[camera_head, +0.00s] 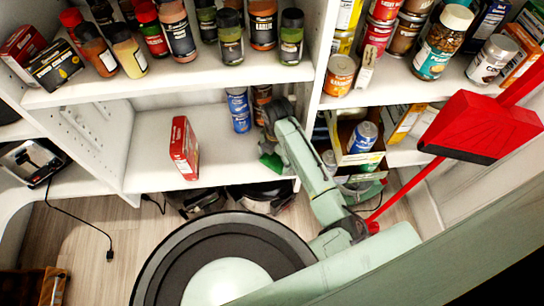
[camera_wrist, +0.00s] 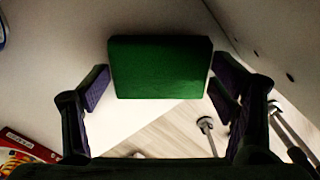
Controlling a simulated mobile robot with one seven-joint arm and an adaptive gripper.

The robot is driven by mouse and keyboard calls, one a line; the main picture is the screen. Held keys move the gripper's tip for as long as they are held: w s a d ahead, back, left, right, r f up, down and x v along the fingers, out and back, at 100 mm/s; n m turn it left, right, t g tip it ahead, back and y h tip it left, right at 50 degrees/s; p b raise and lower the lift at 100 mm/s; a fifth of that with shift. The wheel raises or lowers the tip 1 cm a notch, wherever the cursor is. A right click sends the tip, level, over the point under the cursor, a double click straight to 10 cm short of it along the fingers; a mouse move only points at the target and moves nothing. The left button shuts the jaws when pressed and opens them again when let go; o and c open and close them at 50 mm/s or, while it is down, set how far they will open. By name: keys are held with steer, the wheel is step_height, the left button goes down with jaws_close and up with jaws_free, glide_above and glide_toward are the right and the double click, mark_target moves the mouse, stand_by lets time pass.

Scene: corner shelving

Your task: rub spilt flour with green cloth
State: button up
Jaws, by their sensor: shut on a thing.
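The green cloth (camera_head: 271,162) looks like a thick flat pad at the end of my arm, over the lower white shelf (camera_head: 150,165). It fills the middle of the wrist view (camera_wrist: 160,68) between the two purple-padded fingers. My gripper (camera_wrist: 161,85) is shut on the cloth, one finger at each side. In the head view, my wrist hides most of the gripper. I cannot tell whether the cloth touches the shelf. I cannot make out spilt flour on the white surfaces.
A red box (camera_head: 184,148) stands left of my gripper on the lower shelf. Blue cans (camera_head: 239,110) stand behind it. Jars line the shelf above. A red dustpan (camera_head: 480,127) is at the right. A cardboard box with cans (camera_head: 350,157) lies right of the divider.

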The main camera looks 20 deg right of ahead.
steer(key=shift+w+a+m, duration=0.1)
steer(key=shift+w+m, duration=0.15)
steer(key=shift+m, duration=0.05)
steer(key=shift+w+a, duration=0.15)
steer(key=shift+a, duration=0.65)
step_height(320, 180, up, 6)
steer(key=p, duration=0.4)
steer(key=shift+a+f, duration=0.1)
steer(key=shift+a, duration=0.05)
step_height(320, 180, up, 3)
steer(key=shift+r, duration=0.1)
stand_by(0.4)
stand_by(0.4)
step_height(320, 180, down, 7)
steer(key=b, duration=0.5)
steer(key=shift+b, duration=0.35)
